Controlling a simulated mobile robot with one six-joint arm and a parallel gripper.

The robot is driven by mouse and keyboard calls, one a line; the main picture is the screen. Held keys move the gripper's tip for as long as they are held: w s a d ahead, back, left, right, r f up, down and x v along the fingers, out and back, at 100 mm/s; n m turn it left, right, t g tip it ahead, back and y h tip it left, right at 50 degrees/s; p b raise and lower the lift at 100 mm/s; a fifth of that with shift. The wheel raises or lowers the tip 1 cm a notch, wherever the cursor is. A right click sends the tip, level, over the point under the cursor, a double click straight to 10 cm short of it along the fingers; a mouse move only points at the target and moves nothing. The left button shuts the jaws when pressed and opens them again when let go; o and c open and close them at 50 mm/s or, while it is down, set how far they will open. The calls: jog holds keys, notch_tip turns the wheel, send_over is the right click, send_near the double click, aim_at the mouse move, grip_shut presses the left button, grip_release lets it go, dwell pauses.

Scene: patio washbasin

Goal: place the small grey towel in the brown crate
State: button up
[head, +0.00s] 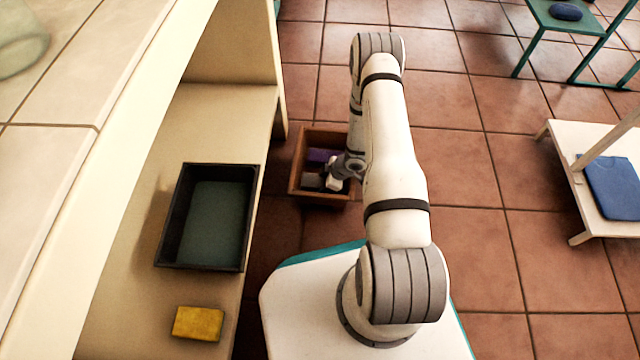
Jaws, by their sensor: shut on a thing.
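The brown crate (295,178) stands on the tiled floor, right of the shelf unit. My gripper (330,183) is at the crate's opening, reaching in from the right. It is shut on a small grey thing, which looks like the small grey towel (312,181). The towel is inside the crate's outline, near its front left. My gripper and arm hide part of the towel and the crate's right side. I cannot tell whether the towel touches the crate's bottom.
A purple thing (321,155) lies in the crate's back part. A dark tray (250,222) and a yellow sponge (198,323) are on the shelf (150,290) at left. A low white table (570,150) with a blue cloth (612,187) stands at right. The floor between is clear.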

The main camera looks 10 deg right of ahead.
jog(key=o, duration=1.1)
